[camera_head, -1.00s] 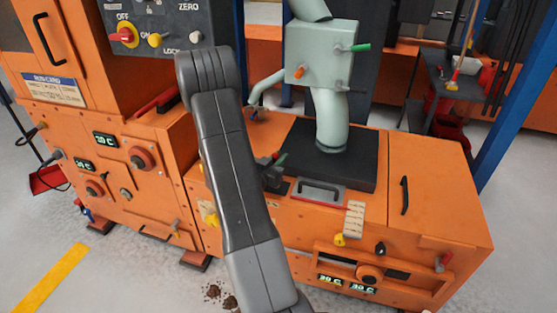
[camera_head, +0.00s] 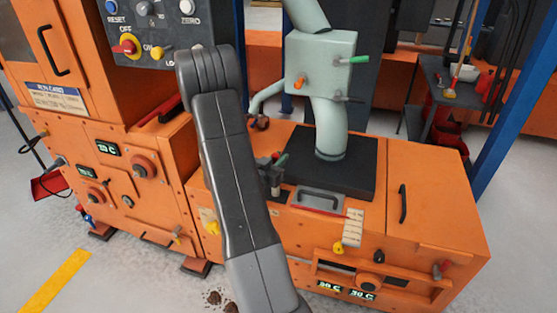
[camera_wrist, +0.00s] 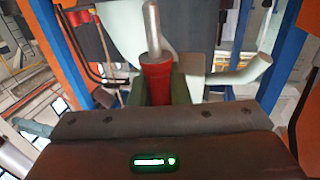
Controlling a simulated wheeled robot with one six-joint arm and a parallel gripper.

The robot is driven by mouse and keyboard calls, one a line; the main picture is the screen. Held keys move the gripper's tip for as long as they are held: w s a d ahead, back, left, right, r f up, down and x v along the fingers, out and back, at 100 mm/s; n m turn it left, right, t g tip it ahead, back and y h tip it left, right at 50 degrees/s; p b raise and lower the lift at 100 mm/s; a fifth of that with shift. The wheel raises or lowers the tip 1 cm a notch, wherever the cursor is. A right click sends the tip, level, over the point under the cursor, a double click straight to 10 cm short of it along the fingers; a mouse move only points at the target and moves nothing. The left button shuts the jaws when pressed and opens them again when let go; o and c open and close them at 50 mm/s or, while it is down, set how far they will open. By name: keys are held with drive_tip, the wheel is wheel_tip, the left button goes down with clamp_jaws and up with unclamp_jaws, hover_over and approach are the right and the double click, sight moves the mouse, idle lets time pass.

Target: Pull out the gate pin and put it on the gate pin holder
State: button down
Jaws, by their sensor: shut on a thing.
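My gripper (camera_head: 277,166) is in front of the green-grey box, above the orange base and beside its black plate. In the wrist view my gripper (camera_wrist: 161,85) is shut on a red-sleeved pin (camera_wrist: 156,75) with a bare metal shaft pointing up and away. It looks like the gate pin. The green-grey box (camera_head: 320,62) carries a green-handled rod (camera_head: 352,60), an orange knob (camera_head: 299,83) and a grey rod (camera_head: 348,98). I cannot tell which part is the gate pin holder.
The orange base (camera_head: 430,190) has a black plate (camera_head: 365,175), a recessed tray (camera_head: 319,200) and a black handle (camera_head: 403,202). A control panel (camera_head: 155,25) stands at the upper left. A blue post (camera_head: 500,110) rises at right.

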wheel_tip(320, 180, up, 4)
drive_tip(key=shift+p, duration=1.15)
